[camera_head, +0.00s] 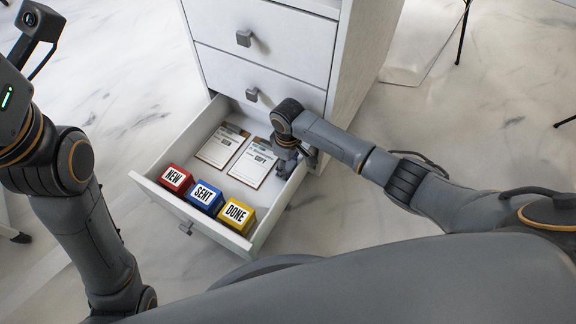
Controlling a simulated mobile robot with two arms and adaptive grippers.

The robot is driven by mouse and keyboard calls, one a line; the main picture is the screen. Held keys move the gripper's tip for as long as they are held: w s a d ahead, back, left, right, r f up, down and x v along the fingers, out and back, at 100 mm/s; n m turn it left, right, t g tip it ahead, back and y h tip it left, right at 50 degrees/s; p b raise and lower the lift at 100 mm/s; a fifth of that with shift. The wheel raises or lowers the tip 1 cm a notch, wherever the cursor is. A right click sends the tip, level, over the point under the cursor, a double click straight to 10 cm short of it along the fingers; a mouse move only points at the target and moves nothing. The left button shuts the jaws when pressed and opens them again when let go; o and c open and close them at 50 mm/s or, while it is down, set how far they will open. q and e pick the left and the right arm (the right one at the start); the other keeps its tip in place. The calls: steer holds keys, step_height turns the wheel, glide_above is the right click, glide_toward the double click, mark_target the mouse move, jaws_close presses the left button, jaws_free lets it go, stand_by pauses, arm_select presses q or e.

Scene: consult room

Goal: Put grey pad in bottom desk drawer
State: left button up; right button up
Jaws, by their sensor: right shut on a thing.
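The bottom desk drawer (149,180) is pulled out and open. A pad with a pale label (251,163) lies at the right of its inside; I take it as the grey pad, though its label is too small to read surely. A similar pad (219,147) lies to its left. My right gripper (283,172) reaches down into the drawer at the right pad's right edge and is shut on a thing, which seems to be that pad. My arm hides part of the grip. My left arm is at the left; its gripper is out of view.
Red (176,179), blue (206,197) and yellow (237,215) blocks marked NEW, SENT and DONE stand along the drawer front. The white cabinet (262,40) above has shut drawers with grey handles. The marble floor (130,90) to the left is clear.

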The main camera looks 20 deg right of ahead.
steer(key=o, duration=0.7)
steer(key=shift+o, duration=0.2)
